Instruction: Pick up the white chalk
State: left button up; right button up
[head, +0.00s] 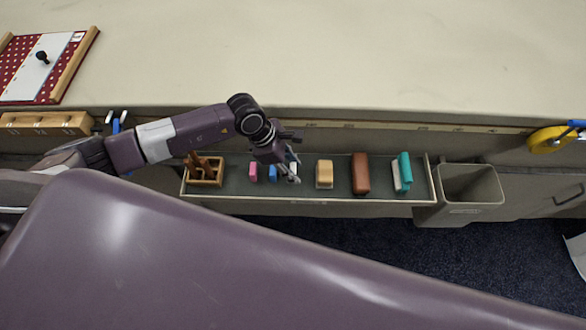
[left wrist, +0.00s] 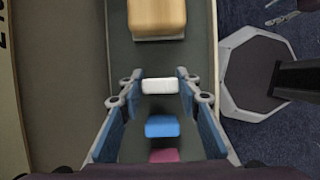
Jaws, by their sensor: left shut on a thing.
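The white chalk (left wrist: 160,86) is a short white block between the blue-padded fingers of my left gripper (left wrist: 160,90) in the left wrist view. The fingers are closed on its two ends. In the head view my left gripper (head: 290,170) points down into the long grey tray (head: 310,199), and the chalk is mostly hidden by the fingers. I cannot tell whether the chalk is lifted off the tray floor. A blue chalk (head: 273,173) and a pink chalk (head: 253,172) lie to the left of it. My right gripper is not in view.
In the tray are a wooden holder (head: 206,179) at left, a tan block (head: 324,174), a brown block (head: 360,173) and a teal-and-white piece (head: 404,170). A grey bin (head: 469,184) hangs right of the tray. A yellow tape (head: 549,139) is farther right. The cloth surface (head: 330,55) behind is mostly bare.

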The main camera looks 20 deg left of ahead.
aim_at(293, 168)
pick_arm(q)
notch_tip(293, 168, up, 20)
jog(key=b, duration=0.2)
jog(key=shift+f, duration=0.2)
